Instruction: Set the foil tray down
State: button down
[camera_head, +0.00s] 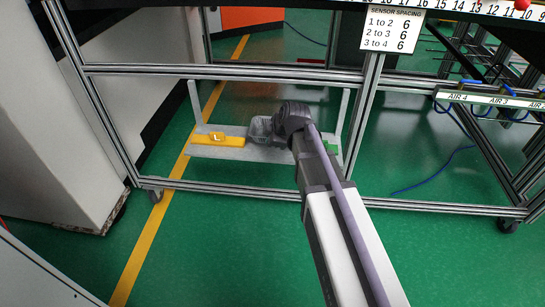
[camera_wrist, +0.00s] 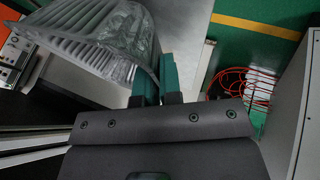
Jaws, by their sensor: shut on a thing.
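The foil tray (camera_head: 261,129) is a silvery, ribbed container. In the wrist view the tray (camera_wrist: 100,38) fills the upper left and looks steeply tilted to that camera. My gripper (camera_wrist: 158,75) has teal fingers shut on the tray's near edge. In the head view my dark wrist hides the fingers and the tray's right part.
A blue hose (camera_head: 435,180) lies on the green floor at right. A red coil (camera_wrist: 240,85) shows in the wrist view.

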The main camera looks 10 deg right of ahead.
aim_at(269, 152)
notch_tip(269, 152, down, 4)
jog(key=b, duration=0.3)
jog(key=shift+f+b, duration=0.1)
jog(key=shift+b, duration=0.3)
jog(key=shift+r+p, duration=0.3)
jog(key=shift+f, duration=0.25)
jog(key=c, duration=1.3)
grip_release()
jog(key=shift+r, duration=0.1)
